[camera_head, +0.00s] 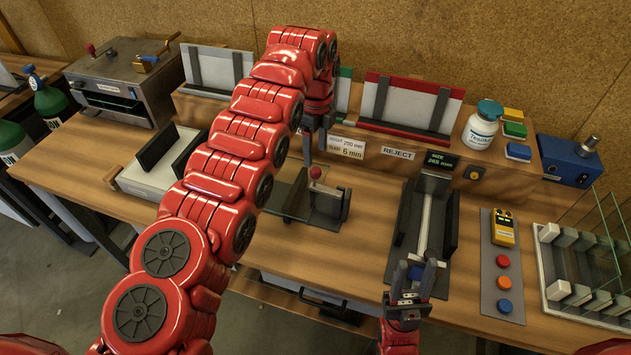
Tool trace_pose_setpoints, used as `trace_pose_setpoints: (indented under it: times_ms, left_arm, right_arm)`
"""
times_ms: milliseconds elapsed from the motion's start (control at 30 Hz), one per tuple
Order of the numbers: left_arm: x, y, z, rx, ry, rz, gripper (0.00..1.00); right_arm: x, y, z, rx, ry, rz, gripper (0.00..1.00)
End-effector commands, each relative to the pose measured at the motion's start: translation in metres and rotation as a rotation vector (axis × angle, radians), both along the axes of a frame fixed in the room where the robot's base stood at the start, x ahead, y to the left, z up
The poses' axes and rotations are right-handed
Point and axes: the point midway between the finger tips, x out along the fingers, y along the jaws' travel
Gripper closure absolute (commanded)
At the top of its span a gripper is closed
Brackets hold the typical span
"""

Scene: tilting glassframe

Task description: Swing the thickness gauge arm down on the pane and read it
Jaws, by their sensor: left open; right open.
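The thickness gauge (327,200) stands mid-bench, a dark fixture with a red ball knob (316,172) on top. A clear glass pane (291,197) appears to be in or beside it; its exact seating is hard to tell. I cannot tell the gauge arm's angle, and no thickness reading is legible. My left gripper (315,148) is open, pointing down just above the red knob, apart from it as far as I can see.
A button panel (503,268) with a yellow meter (502,228) lies to the right, beside a glass rack (575,275). A white bottle (481,126) and a REJECT rack (410,105) stand at the back. My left arm hides part of the bench.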

Motion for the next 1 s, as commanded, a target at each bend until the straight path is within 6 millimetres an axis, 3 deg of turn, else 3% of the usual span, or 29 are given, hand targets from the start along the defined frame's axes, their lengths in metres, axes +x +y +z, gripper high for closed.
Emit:
trace_pose_setpoints:
  times_ms: [500,700,933,1000]
  left_arm:
    - [-0.002,-0.001,-0.085,-0.004,0.001,0.001,0.31]
    - [-0.003,0.0,-0.099,-0.002,0.002,0.0,0.31]
    - [-0.002,0.0,-0.1,-0.004,0.0,0.0,0.31]
    - [-0.002,0.0,-0.1,-0.004,0.0,0.0,0.4]
  right_arm:
    - [0.0,0.0,0.036,0.0,0.0,0.0,0.56]
    - [0.0,0.0,0.038,0.0,0.0,0.0,0.56]
    - [0.0,0.0,0.038,0.0,0.0,0.0,0.56]
    - [0.0,0.0,0.038,0.0,0.0,0.0,0.56]
